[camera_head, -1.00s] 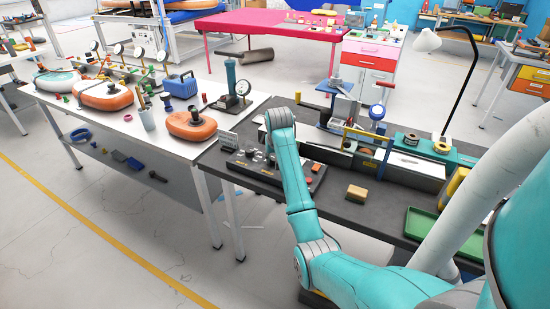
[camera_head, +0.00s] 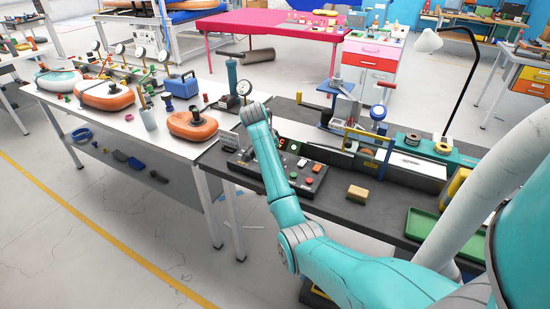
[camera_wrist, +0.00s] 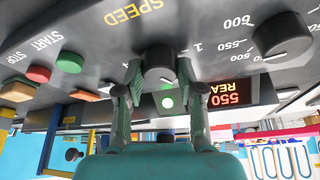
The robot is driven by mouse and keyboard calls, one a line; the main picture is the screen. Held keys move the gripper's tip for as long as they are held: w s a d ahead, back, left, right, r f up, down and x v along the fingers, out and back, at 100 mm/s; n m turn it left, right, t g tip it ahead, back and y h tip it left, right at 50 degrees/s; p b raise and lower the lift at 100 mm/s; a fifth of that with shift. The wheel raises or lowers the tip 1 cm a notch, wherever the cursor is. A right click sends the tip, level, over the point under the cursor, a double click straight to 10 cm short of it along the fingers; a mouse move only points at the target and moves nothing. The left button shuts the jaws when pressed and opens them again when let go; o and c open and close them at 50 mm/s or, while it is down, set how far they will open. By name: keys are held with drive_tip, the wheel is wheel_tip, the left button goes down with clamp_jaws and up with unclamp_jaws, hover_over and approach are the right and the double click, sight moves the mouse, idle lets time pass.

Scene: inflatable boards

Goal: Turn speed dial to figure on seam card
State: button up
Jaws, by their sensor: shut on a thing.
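The speed dial (camera_wrist: 158,60) is a dark round knob on the grey control panel (camera_wrist: 90,40), by the printed word SPEED. My gripper (camera_wrist: 159,76) is shut on this dial, one finger on each side of it.
A second black knob (camera_wrist: 283,38) has a scale with 500, 550 and 600. A red display (camera_wrist: 227,92) reads 550 and a cut-off word. A green light (camera_wrist: 167,102) glows. Start (camera_wrist: 70,62) and stop buttons are nearby. A tan block (camera_head: 357,193) lies right of the panel.

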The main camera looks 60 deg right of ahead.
drive_tip(key=m+g, duration=0.1)
drive_tip(key=m, duration=0.2)
drive_tip(key=shift+w+m+y, duration=0.1)
drive_tip(key=shift+m+y, duration=0.2)
drive_tip(key=shift+y, duration=0.1)
drive_tip(key=shift+m+g+y, duration=0.4)
drive_tip(key=shift+m+g, duration=0.2)
drive_tip(key=shift+m, duration=1.3)
drive_tip(key=o, duration=1.1)
drive_tip(key=shift+d, duration=0.1)
drive_tip(key=shift+o, duration=0.2)
